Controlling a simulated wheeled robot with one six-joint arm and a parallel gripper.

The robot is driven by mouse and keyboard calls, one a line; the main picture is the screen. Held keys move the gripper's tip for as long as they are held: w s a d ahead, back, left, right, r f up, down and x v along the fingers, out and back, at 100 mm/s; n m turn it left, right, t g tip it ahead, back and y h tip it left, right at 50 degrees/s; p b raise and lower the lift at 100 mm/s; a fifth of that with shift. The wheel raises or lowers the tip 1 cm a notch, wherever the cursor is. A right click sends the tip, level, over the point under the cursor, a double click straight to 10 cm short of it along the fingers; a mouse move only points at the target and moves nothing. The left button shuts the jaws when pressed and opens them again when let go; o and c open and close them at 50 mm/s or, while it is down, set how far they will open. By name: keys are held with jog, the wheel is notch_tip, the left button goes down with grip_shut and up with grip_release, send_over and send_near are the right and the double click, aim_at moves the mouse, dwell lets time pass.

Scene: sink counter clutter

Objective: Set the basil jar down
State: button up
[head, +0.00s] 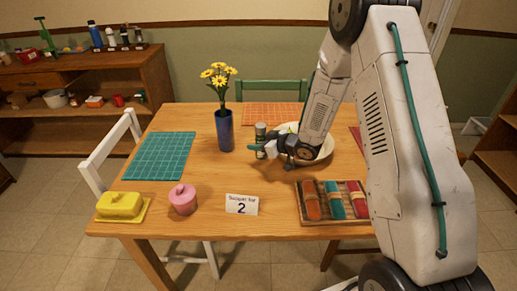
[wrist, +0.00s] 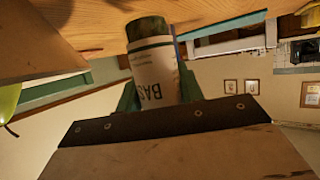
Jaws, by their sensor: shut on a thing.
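The basil jar (head: 260,133) is a small cylinder with a pale label and a dark end, near the middle of the wooden table, right of the blue vase. My gripper (head: 262,149) is shut around it, reaching in from the right. In the wrist view the jar (wrist: 155,65) stands between the green fingers (wrist: 158,94), with "BAS" readable on its label. The rest of the label and the jar's near end are hidden by the gripper. I cannot tell whether the jar touches the table (head: 195,205) or hangs just above it.
A blue vase (head: 224,132) with yellow flowers stands close left of the jar. A white bowl (head: 325,153) is close right, partly behind my gripper. Bare wood lies between.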

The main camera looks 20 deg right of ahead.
jog(key=shift+f, duration=1.05)
jog(key=shift+f, duration=0.2)
jog(key=o, duration=1)
jog(key=shift+o, duration=0.3)
jog(key=shift+r, duration=0.15)
